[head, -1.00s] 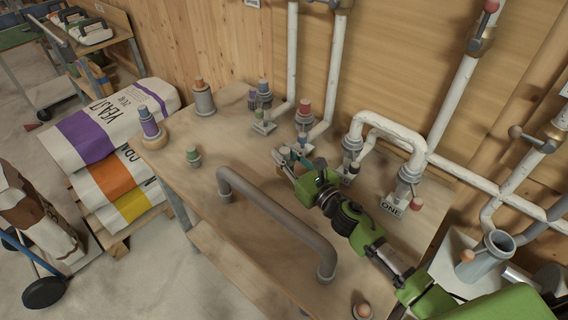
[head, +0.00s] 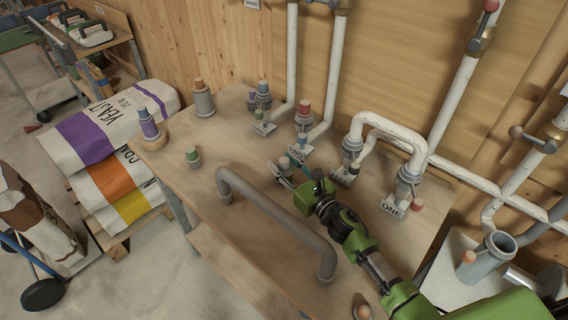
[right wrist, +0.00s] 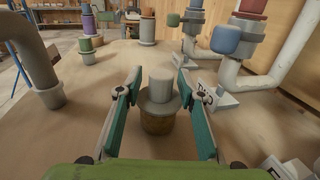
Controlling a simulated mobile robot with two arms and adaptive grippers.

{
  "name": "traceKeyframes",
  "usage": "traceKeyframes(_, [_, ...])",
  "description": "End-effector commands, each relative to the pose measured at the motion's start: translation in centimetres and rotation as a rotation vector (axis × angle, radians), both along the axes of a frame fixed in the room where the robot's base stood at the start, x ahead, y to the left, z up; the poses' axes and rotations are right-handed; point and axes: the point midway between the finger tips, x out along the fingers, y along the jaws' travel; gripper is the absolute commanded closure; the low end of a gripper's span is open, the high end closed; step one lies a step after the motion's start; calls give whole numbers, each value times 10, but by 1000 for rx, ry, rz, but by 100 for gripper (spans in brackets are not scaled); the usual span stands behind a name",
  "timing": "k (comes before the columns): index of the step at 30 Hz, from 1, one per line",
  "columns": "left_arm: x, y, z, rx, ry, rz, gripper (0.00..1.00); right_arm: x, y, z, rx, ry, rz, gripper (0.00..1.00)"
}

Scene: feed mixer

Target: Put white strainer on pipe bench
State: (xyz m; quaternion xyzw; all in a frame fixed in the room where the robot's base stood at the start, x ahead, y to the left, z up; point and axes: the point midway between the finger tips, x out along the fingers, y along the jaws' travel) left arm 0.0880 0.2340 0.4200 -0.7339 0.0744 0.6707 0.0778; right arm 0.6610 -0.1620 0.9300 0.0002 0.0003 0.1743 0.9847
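The white strainer (right wrist: 160,92) has a pale round top, a grey collar and a brown lower part. In the right wrist view it stands upright between the two fingers of my right gripper (right wrist: 162,105). A gap shows on each side of it, so the gripper looks open around it. In the head view my right gripper (head: 283,174) is low over the wooden pipe bench (head: 240,165), and its fingers partly hide the strainer. My left gripper is not in view.
A grey bent pipe (head: 275,221) arches over the bench's front side. A green-topped strainer (head: 193,156) and a purple one (head: 148,124) stand at the left. White wall pipes (head: 385,125) with labelled bases line the back. Feed sacks (head: 115,125) lie left of the bench.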

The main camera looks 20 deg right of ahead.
Motion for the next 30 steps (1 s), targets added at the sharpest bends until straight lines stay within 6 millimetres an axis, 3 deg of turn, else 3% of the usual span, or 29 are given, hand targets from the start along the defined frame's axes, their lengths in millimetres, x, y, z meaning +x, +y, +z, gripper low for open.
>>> traceKeyframes(9, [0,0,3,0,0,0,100,-4,-2,2,-2,2,-1,65])
traceKeyframes(21, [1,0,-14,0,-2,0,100,-79,-29,-1,-1,3,0,65])
traceKeyframes(30, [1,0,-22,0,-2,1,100,-110,-41,2,0,0,0,65])
